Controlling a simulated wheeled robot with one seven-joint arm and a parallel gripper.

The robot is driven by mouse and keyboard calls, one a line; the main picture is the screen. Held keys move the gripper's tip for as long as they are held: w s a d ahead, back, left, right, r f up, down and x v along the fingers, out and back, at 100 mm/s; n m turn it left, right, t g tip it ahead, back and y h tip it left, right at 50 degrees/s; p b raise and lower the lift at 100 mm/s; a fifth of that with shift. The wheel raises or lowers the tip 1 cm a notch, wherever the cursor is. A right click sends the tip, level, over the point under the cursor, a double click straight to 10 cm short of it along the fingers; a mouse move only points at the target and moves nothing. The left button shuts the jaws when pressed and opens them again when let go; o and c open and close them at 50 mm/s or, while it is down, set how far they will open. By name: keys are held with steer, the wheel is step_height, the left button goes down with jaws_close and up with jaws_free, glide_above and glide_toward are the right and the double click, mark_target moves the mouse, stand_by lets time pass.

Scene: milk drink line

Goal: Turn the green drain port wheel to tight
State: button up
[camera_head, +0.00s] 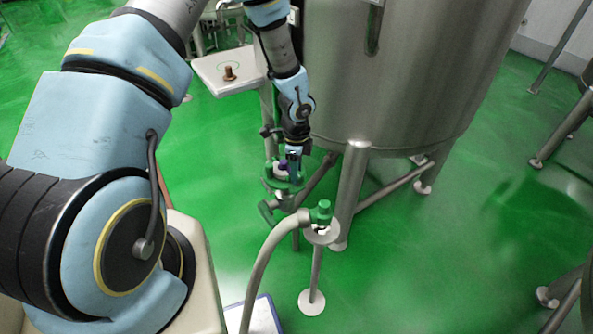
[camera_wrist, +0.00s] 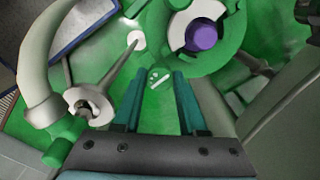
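The green wheel (camera_head: 270,181) sits on pipework by the tank's lower left side, under my gripper. In the wrist view the green wheel (camera_wrist: 158,15) shows at the top, with a pale ring and a purple hub (camera_wrist: 201,37). My gripper (camera_head: 293,157) points down at the wheel. In the wrist view my gripper (camera_wrist: 158,76) has its two teal fingers apart, with the wheel hub beyond and right of the tips. A green patch with white marks shows between the fingertips; I cannot tell whether it is part of the wheel. No contact is clear.
The steel tank (camera_head: 400,75) stands close behind and right of my gripper. A curved pipe (camera_head: 262,270) with a green-topped fitting (camera_head: 320,212) stands in front. A small pale table (camera_head: 225,72) with a brown bolt-like piece (camera_head: 229,73) is at back left.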

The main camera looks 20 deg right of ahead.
steer(key=o, duration=0.5)
steer(key=shift+c, duration=0.2)
step_height(320, 180, up, 11)
steer(key=shift+b, duration=0.4)
steer(key=shift+f, duration=0.1)
steer(key=w+a+r+n, duration=0.1)
steer(key=a+r+n, duration=0.35)
steer(key=a, duration=0.25)
steer(key=w+a+r+n, duration=0.2)
steer(key=a+r+n, duration=0.25)
steer(key=a, duration=0.25)
steer(key=s+a+r+n, duration=0.3)
steer(key=a+n, duration=0.4)
steer(key=s+a+r+n+t, duration=0.1)
steer(key=s+a+r+n, duration=0.2)
steer(key=a+n, duration=0.4)
steer(key=shift+s+a+r+n+t, duration=0.35)
steer(key=shift+a+r, duration=0.2)
steer(key=shift+r, duration=0.25)
